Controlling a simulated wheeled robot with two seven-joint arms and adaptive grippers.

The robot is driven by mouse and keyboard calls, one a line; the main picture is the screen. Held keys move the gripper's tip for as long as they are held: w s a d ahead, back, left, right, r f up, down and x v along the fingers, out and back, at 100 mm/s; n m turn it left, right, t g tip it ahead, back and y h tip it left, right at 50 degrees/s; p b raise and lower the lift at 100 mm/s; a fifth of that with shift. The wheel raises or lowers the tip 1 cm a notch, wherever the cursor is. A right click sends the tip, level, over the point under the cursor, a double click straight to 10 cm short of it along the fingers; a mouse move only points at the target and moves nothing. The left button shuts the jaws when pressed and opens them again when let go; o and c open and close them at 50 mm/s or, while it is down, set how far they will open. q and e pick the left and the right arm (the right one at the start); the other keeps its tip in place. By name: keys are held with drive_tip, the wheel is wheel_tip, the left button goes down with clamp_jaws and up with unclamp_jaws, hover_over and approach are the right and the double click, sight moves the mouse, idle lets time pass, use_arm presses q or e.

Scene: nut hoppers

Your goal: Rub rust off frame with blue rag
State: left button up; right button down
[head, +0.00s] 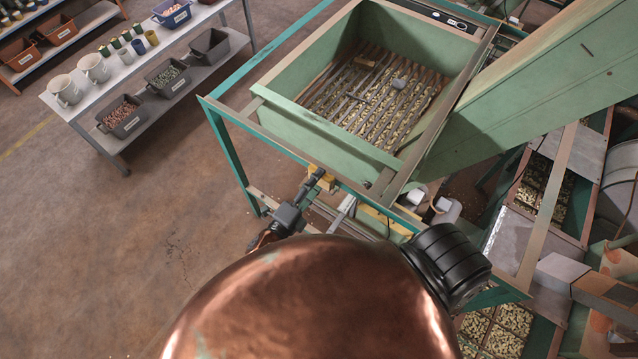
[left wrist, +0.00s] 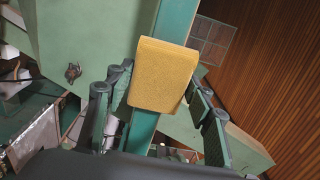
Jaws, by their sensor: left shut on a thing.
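My left gripper (head: 318,178) is at the teal frame (head: 230,158), near its front rail below the green hopper. In the left wrist view its fingers (left wrist: 160,112) stand on either side of a yellow-orange folded rag or pad (left wrist: 162,75) and are shut on it. The pad lies over or against a teal frame bar (left wrist: 176,22); exact contact is hard to tell. The pad shows small beside the gripper in the head view (head: 328,181). I see no blue rag. The frame's rails have brown, rusty-looking stretches. My right gripper is not in view.
The green hopper (head: 300,122) holds slats over many nuts. A green chute (head: 540,85) slopes over the right side. Nut trays (head: 510,318) lie lower right. A grey shelf (head: 120,92) with bins and buckets stands upper left. The floor at left is clear.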

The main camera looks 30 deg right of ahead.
use_arm(q)
drive_tip(key=shift+w+r, duration=0.1)
drive_tip(key=p+v, duration=0.2)
drive_tip(key=v, duration=0.3)
drive_tip(key=shift+a, duration=0.35)
drive_tip(key=v, duration=0.3)
drive_tip(key=shift+p, duration=0.35)
idle(0.5)
